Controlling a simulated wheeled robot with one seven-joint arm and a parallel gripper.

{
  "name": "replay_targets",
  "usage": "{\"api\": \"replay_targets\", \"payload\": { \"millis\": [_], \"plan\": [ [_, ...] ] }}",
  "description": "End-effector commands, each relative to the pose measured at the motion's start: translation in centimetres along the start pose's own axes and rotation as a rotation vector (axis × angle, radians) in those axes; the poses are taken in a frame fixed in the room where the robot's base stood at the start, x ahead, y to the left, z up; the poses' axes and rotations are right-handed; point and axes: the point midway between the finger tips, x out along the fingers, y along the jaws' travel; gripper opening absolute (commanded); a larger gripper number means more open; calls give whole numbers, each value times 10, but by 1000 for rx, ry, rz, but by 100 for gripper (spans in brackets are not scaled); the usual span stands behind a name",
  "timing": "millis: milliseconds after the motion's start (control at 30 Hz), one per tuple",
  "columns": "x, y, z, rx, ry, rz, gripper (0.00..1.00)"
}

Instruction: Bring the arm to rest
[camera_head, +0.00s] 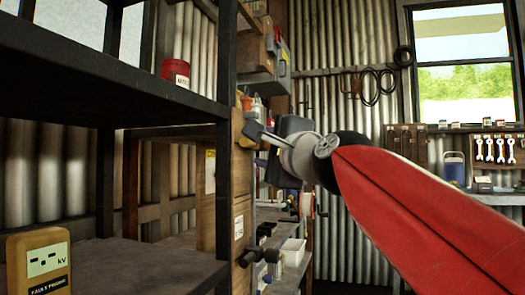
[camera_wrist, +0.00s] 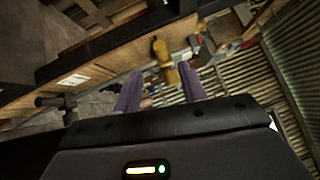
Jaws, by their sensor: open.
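My gripper (camera_head: 257,133) is in the middle of the head view, at the end of my raised red arm. It is beside the wooden panel at the end of the dark shelf rack. In the wrist view my gripper (camera_wrist: 160,90) shows two purple fingers standing apart, with nothing held between them. Behind the fingers is a yellow bottle-like thing (camera_wrist: 160,50). I cannot tell how near the fingers are to the panel.
A dark shelf rack (camera_head: 115,85) fills the left, with a red tin (camera_head: 175,72) and a yellow fault probe (camera_head: 40,262). A wooden panel (camera_head: 242,190) with a dark knob (camera_head: 258,255) stands below my gripper. Wrenches (camera_head: 490,149) hang at the far right.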

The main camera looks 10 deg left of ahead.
Motion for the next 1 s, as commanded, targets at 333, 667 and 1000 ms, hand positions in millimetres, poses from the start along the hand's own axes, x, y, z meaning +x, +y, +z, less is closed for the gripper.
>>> {"api": "replay_targets", "payload": {
  "millis": [333,667,1000],
  "plan": [
    [0,0,0,-1,0,0,41],
    [-68,92,-57,-405,103,311,41],
    [-247,268,-132,-915,32,941,41]
  ]
}}
